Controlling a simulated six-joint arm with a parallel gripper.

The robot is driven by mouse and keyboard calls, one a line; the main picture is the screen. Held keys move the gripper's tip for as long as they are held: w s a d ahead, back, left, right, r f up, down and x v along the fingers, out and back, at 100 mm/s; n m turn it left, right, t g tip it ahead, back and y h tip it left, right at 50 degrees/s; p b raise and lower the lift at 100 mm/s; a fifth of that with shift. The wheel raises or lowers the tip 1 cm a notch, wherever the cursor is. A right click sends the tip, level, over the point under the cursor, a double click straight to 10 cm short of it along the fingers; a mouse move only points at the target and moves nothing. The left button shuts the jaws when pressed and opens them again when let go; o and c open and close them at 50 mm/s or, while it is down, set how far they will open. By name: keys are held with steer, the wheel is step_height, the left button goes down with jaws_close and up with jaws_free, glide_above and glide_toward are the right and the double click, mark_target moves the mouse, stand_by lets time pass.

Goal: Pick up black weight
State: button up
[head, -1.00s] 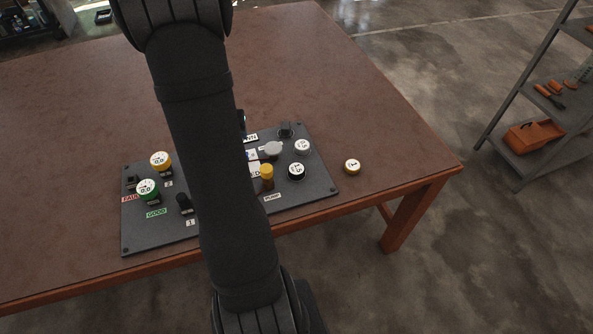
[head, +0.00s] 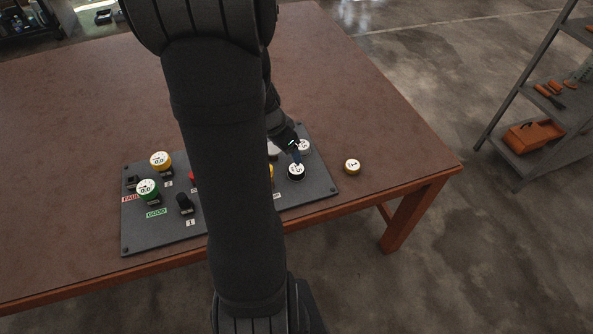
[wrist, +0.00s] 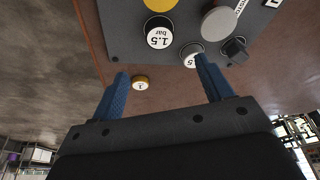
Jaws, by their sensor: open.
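I cannot pick out a loose black weight. A black-sided round piece marked 1.5 bar (wrist: 160,36) is on the panel; it also shows in the head view (head: 296,172). A yellow-rimmed disc marked 1 (head: 352,166) lies alone on the table right of the panel; it also shows in the wrist view (wrist: 140,82). My arm hides the panel's middle.
A pale-sided gauge (wrist: 191,56) sits close to my right finger. The brown table (head: 380,110) is clear around the disc. A shelf stands apart at right.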

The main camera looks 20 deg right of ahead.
mark_target(296, 169)
steer(key=x, duration=1.2)
steer(key=shift+f, duration=0.15)
steer(key=shift+w, duration=0.1)
steer(key=c, duration=1.4)
